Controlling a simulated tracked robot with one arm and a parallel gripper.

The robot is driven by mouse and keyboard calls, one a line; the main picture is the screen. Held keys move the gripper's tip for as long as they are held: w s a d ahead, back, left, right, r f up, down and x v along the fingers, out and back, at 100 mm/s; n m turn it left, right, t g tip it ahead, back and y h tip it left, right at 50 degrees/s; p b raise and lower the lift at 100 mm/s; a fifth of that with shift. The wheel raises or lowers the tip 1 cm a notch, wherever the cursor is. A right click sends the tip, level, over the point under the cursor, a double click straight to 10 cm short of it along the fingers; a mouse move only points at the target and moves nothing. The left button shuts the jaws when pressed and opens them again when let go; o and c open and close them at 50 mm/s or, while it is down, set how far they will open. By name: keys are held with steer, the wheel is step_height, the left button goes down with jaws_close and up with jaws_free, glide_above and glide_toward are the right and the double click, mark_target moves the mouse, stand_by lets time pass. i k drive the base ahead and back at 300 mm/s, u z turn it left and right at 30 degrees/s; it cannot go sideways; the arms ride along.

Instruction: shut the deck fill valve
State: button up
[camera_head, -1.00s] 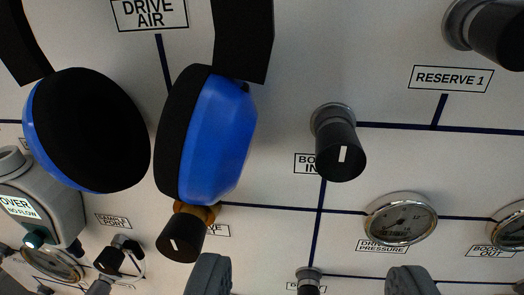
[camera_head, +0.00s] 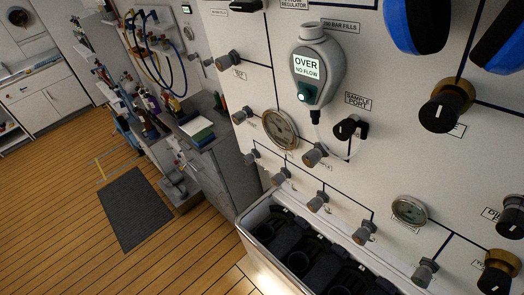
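The white fill panel (camera_head: 400,150) takes up the right half of the view, tilted. A row of small grey valve knobs runs along its lower edge, including knobs at the left (camera_head: 279,177), middle (camera_head: 317,202) and right (camera_head: 365,232). Another grey knob (camera_head: 424,272) sits farther right. Larger black knobs with white marks are at the right (camera_head: 447,105) and lower right (camera_head: 500,272). I cannot read a deck fill label, so I cannot tell which valve it is or its position.
An analyser (camera_head: 317,65) reading "OVER NO FLOW" is on the panel, above a gauge (camera_head: 280,129). An open bin (camera_head: 256,225) stands below. A cluttered bench (camera_head: 200,135) and mat (camera_head: 145,207) are left; wooden floor (camera_head: 60,190) is clear.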

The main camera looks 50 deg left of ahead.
mark_target(222, 63)
steer(key=u, duration=0.3)
steer(key=k, duration=0.1)
steer(key=u, duration=1)
steer(key=i, duration=0.3)
steer(key=z, duration=0.35)
